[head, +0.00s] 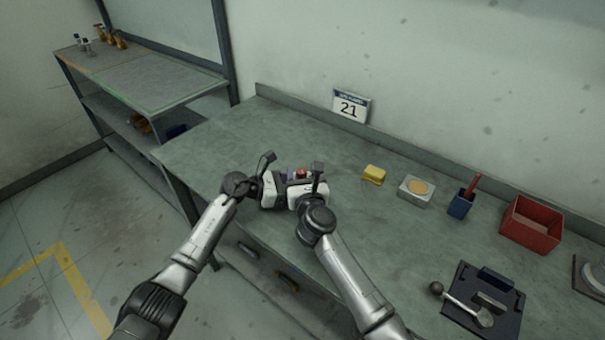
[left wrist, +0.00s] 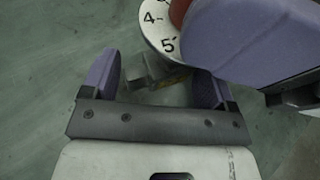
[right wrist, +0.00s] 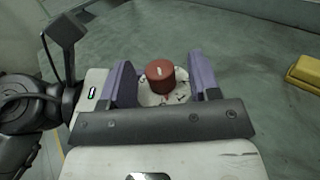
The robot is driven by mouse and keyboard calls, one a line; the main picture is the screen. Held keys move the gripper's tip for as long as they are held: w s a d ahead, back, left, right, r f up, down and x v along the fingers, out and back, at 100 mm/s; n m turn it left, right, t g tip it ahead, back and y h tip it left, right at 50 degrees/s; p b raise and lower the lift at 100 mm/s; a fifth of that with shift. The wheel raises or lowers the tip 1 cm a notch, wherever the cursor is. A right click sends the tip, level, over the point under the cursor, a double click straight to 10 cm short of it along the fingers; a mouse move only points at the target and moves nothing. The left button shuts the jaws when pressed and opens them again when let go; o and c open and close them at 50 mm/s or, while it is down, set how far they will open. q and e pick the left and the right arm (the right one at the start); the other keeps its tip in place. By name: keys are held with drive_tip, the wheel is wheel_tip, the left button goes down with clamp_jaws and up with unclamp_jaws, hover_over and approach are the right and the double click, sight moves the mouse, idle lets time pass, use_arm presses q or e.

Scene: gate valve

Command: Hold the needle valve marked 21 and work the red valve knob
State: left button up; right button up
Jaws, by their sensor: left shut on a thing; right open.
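The red valve knob (right wrist: 160,78) has a white pointer mark and sits above a white numbered dial (right wrist: 158,98); in the head view the knob (head: 300,173) shows small between the grippers. My left gripper (left wrist: 153,85) is shut on the metal body of the needle valve (left wrist: 150,72), below the dial. My right gripper (right wrist: 162,80) is open, with one purple finger on each side of the knob; I cannot tell whether they touch it. A placard (head: 350,106) reading 21 stands behind, at the wall. Most of the valve body is hidden by the grippers.
The bench's back left is clear. Shelving (head: 140,80) stands at left.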

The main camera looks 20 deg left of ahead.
drive_tip(key=shift+w+a, duration=0.1)
idle(0.3)
drive_tip(key=c, duration=0.9)
drive_tip(key=shift+a+r+m+t+h, duration=0.2)
drive_tip(key=shift+m+t+h, duration=0.15)
drive_tip(key=shift+h, duration=0.25)
drive_tip(key=shift+m+h, duration=0.35)
drive_tip(key=shift+h, duration=0.05)
drive_tip(key=shift+d+f, duration=0.15)
drive_tip(key=shift+c, duration=0.2)
drive_tip(key=o, duration=0.9)
drive_tip(key=shift+o, duration=0.2)
drive_tip(key=shift+f, duration=0.1)
